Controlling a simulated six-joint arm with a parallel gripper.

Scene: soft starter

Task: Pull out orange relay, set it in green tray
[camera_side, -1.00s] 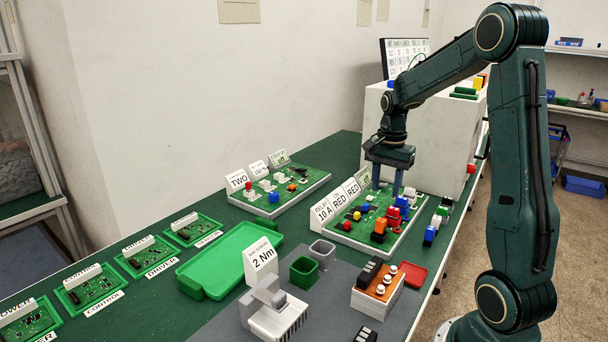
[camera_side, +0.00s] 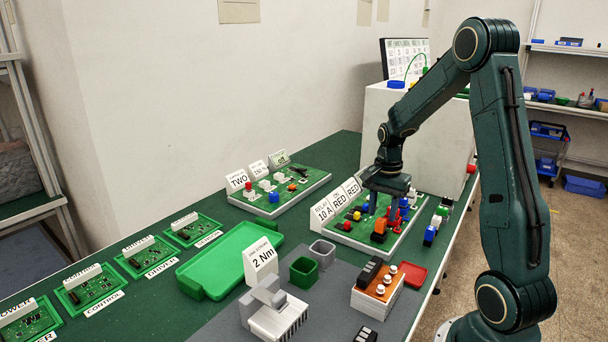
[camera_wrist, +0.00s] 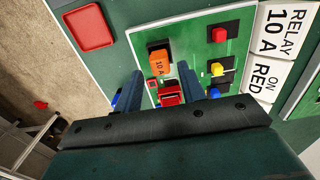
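The orange relay (camera_side: 379,226) stands upright on a black base on the green board at the near end. In the wrist view the orange relay (camera_wrist: 160,63), marked 10 A, sits just beyond my fingertips. My gripper (camera_side: 384,211) is open and empty above the board, a little behind the relay in the side view. In the wrist view my gripper (camera_wrist: 160,72) has one finger each side, with a red block (camera_wrist: 168,96) showing between them. The flat green tray (camera_side: 217,271) lies empty on the table at left of centre. The exact fingertip height is hard to tell.
Signs (camera_side: 334,204) stand along the board's left edge. Yellow (camera_wrist: 218,69), red and blue parts sit near my fingers. A small green bin (camera_side: 304,272), a grey bin (camera_side: 322,252) and a 2 Nm sign (camera_side: 261,261) stand between board and tray.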

